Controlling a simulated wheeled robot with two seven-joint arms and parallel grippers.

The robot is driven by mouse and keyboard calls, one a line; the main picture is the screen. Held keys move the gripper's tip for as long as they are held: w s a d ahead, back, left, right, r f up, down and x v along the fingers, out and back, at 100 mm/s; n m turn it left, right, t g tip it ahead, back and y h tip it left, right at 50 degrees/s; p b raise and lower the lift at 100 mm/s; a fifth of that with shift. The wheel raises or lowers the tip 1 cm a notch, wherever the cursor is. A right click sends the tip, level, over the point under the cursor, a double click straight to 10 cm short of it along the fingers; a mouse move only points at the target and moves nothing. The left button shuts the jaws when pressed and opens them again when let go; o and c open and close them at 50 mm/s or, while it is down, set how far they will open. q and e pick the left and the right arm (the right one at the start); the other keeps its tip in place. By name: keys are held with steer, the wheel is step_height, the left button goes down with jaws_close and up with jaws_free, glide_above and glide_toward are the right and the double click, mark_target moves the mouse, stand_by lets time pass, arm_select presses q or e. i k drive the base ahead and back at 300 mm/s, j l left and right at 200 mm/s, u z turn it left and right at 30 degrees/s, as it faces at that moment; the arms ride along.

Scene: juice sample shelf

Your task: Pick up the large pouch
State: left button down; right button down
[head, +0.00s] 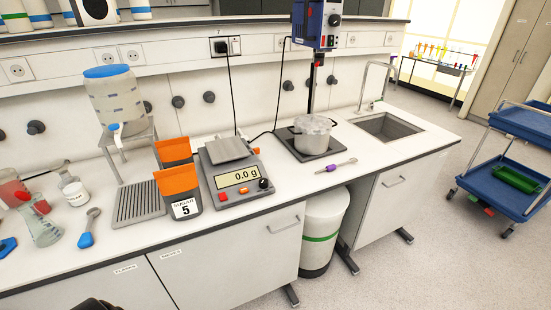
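Two grey pouches with orange tops stand upright on the white bench, left of the scale. The front pouch (180,192) carries a white label reading "SUGAR 5" and looks the larger of the two. The back pouch (173,151) stands right behind it, its lower part hidden by the front one. I cannot tell whether the two touch. Neither of my grippers shows clearly. Only a dark rounded shape shows at the bottom edge, left of centre, and I cannot tell what it is.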

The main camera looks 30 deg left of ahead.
mark_target(179, 188)
steer(key=u, duration=1.75)
